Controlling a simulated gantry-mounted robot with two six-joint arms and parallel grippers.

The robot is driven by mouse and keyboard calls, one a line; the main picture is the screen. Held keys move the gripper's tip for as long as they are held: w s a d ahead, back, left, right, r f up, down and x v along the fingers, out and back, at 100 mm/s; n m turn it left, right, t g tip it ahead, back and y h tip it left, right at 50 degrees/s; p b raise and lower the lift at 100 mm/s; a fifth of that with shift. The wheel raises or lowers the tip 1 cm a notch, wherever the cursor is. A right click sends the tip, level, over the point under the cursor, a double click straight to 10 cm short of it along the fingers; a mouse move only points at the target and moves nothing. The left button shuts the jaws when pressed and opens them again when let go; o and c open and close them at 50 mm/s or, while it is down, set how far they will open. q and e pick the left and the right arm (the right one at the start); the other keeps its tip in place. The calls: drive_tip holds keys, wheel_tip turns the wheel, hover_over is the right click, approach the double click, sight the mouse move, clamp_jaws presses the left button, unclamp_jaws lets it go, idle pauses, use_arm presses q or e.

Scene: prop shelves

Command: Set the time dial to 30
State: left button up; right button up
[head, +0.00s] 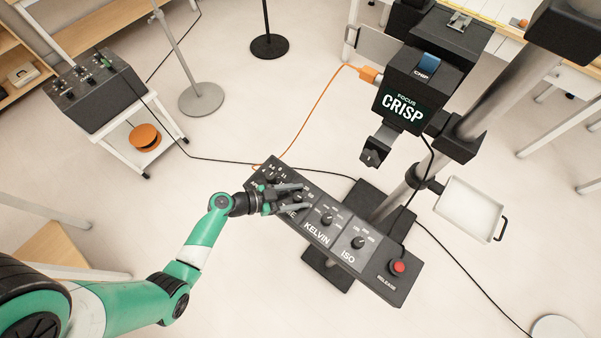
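A dark control panel (375,278) stands at the middle, tilted in the picture, with a row of labelled dials. The time dial (297,197) is at the panel's upper left, partly hidden by my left gripper (304,196); only the end of its label shows. The gripper's two fingers are spread apart, one on each side of the dial. I cannot tell whether they touch it, and the dial's pointer and the number it shows are too small to read. My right gripper is not in view.
The KELVIN dial (327,219), ISO dial (358,242) and red RELEASE button (397,267) sit farther right on the panel. A camera-like unit marked CRISP (405,107) hangs above it. A white tray (468,208) is at right. Cables cross the floor.

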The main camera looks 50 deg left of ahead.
use_arm(q)
clamp_jaws()
